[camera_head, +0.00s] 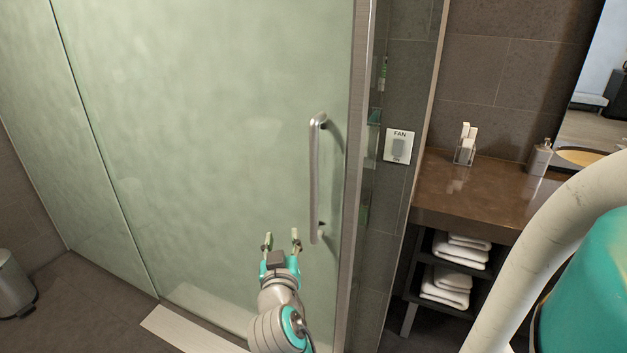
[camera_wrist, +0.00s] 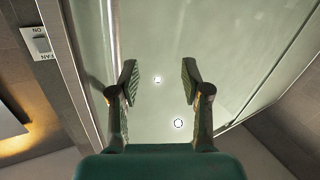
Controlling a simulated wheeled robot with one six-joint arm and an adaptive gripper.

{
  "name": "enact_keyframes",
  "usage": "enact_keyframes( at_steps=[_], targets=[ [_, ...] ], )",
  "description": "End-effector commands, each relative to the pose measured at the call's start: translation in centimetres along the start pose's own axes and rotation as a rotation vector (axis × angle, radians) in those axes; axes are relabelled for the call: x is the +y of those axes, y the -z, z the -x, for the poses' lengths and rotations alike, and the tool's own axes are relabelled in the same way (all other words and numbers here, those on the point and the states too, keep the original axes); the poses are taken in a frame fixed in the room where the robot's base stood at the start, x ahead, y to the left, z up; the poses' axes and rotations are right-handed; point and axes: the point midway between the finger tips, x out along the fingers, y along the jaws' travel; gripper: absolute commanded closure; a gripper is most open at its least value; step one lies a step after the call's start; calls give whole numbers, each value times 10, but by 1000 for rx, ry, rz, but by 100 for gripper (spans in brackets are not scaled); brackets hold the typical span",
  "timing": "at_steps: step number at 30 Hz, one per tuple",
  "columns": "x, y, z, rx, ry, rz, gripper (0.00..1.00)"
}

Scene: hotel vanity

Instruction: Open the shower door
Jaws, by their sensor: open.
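The shower door (camera_head: 220,150) is a large frosted, greenish glass panel in the head view, and it looks shut against the metal frame post at its right. Its handle (camera_head: 314,180) is a vertical metal bar near the door's right edge. My gripper (camera_head: 282,240) is open and empty, in front of the glass, to the left of the handle's lower end. In the wrist view my gripper (camera_wrist: 160,82) has its two fingers apart with only glass (camera_wrist: 155,45) showing between them.
A fan switch (camera_head: 398,146) is on the wall right of the door. A brown vanity counter (camera_head: 480,195) with a soap bottle (camera_head: 540,157) stands at the right, above shelved towels (camera_head: 446,285). A bin (camera_head: 14,283) stands at the far left.

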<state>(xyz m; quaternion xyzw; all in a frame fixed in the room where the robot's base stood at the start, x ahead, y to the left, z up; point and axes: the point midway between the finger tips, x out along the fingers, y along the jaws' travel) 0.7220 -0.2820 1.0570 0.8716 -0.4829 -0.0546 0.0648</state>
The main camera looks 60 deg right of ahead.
Motion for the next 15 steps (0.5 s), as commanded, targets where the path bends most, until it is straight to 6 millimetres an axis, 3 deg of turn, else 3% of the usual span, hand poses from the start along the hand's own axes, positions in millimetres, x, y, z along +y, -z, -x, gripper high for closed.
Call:
enact_keyframes(
  at_steps=[1, 6, 15],
  targets=[
    [10, 18, -10, 8, -54, -32, 52],
    [41, 56, -28, 11, -197, -115, 52],
    [63, 76, -39, 8, -287, -172, 52]
  ],
)
